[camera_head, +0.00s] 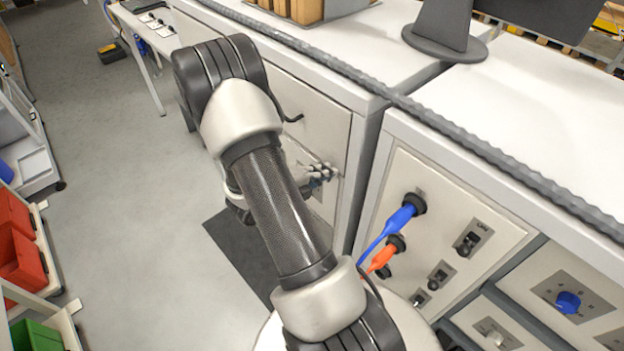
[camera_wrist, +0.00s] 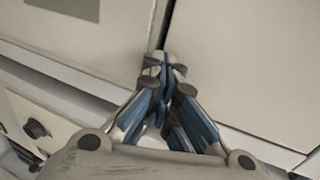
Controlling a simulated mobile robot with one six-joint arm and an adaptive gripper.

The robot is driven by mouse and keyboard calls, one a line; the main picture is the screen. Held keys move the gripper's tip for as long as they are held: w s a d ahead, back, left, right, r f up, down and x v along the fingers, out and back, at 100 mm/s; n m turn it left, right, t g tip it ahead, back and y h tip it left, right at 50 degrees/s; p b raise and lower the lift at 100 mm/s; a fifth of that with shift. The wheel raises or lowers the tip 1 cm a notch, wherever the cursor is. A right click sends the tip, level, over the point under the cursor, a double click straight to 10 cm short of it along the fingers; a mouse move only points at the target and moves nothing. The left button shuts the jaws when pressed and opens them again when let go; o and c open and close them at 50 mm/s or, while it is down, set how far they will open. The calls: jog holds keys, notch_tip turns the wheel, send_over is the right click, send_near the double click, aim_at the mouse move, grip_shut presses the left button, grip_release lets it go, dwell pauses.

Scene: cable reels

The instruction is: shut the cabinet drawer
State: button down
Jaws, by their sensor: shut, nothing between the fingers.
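The cabinet's pale front (camera_head: 312,115) stands behind my arm in the head view, with an upper panel and a lower part partly hidden by the arm. I cannot tell for sure which panel is the drawer or how far it stands out. My gripper (camera_head: 325,175) is shut and empty, close to the lower part of this front. In the wrist view the fingertips (camera_wrist: 165,66) are together at a dark gap between a left panel (camera_wrist: 100,50) and a right panel (camera_wrist: 240,65). Whether they touch a panel is unclear.
A control panel with a blue plug (camera_head: 401,217) and an orange plug (camera_head: 383,257) is right of the gripper. A monitor stand (camera_head: 445,40) is on the white top. Red bins (camera_head: 18,255) stand at the left. The grey floor (camera_head: 115,190) between is clear.

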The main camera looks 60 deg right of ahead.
jog(key=f+p+v, duration=0.1)
jog(key=v, duration=1.2)
jog(key=shift+w+a, duration=0.25)
jog(key=shift+a, duration=0.25)
jog(key=shift+r, duration=0.1)
